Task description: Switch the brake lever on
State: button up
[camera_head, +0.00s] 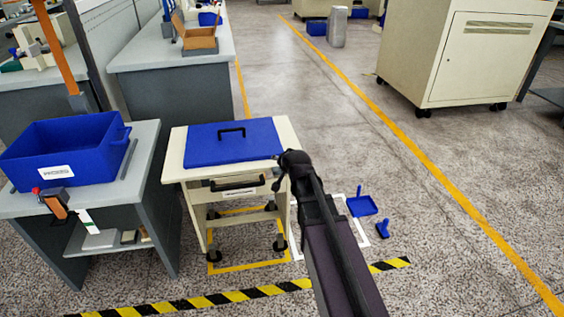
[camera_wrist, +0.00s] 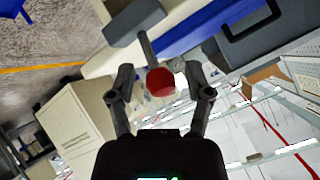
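In the wrist view a red ball knob (camera_wrist: 160,82) sits at the end of a grey rod (camera_wrist: 147,50), which runs up to a dark grey block (camera_wrist: 135,22) on the cart's side. It appears to be the brake lever. My gripper (camera_wrist: 160,80) is open, with one finger on each side of the knob and a visible gap to each. In the head view my gripper (camera_head: 290,162) is at the right side of the cream cart (camera_head: 290,135) and hides the lever. Whether the lever is on or off cannot be told.
The cart has a blue lid (camera_head: 205,150) with a black handle. A grey table (camera_head: 145,150) with a blue bin (camera_head: 65,150) stands at left. A blue dustpan (camera_head: 361,206) and brush (camera_head: 382,229) lie on the floor at right. The aisle beyond is clear.

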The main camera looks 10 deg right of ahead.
jog(key=shift+w+r+p, duration=0.15)
jog(key=shift+w+p, duration=0.05)
jog(key=shift+p, duration=0.2)
